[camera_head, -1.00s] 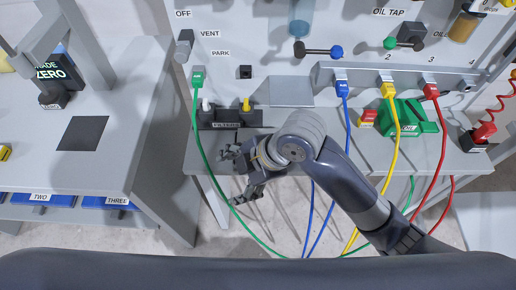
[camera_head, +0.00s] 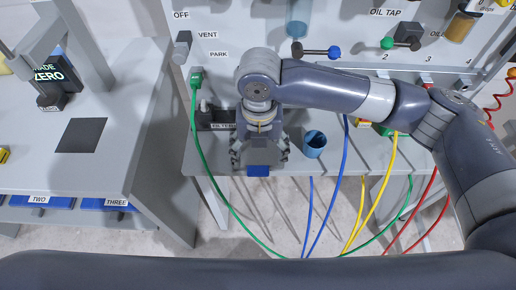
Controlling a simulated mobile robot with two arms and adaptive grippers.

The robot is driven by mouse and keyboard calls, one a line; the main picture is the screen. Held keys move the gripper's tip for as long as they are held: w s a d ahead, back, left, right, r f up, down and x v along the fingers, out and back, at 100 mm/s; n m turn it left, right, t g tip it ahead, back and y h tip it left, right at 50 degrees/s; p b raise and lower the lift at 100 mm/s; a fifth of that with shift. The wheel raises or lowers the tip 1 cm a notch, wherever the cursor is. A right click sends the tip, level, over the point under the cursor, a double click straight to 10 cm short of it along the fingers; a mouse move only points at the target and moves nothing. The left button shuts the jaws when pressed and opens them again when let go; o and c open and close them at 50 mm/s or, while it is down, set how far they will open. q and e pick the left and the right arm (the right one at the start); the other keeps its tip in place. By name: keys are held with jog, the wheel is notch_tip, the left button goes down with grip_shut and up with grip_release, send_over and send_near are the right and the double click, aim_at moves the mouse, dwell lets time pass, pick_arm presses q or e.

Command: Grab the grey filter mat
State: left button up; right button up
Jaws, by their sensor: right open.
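I cannot make out a grey filter mat for certain. A dark box labelled as filters (camera_head: 217,117) stands at the back of the middle bench, with a white-topped piece (camera_head: 205,106) showing at its left. My right gripper (camera_head: 259,160) is in front of the box's right part and hides it. Its fingers point down toward the bench's front edge and are spread apart. A small blue piece (camera_head: 258,171) shows between and below the fingertips; I see no grip on it. My left gripper is not in view.
A blue cup (camera_head: 314,144) stands just right of my right gripper. Green (camera_head: 208,172), blue (camera_head: 344,168), yellow and red hoses hang over the bench front. A dark grey square (camera_head: 82,135) lies flat on the left bench (camera_head: 125,165). My right arm covers the bench's back right.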

aim_at(258, 174)
notch_tip(258, 174, down, 9)
jog(key=shift+a+r+p, duration=0.1)
jog(key=shift+a+p, duration=0.05)
jog(key=shift+p, duration=0.55)
jog(key=c, duration=1.2)
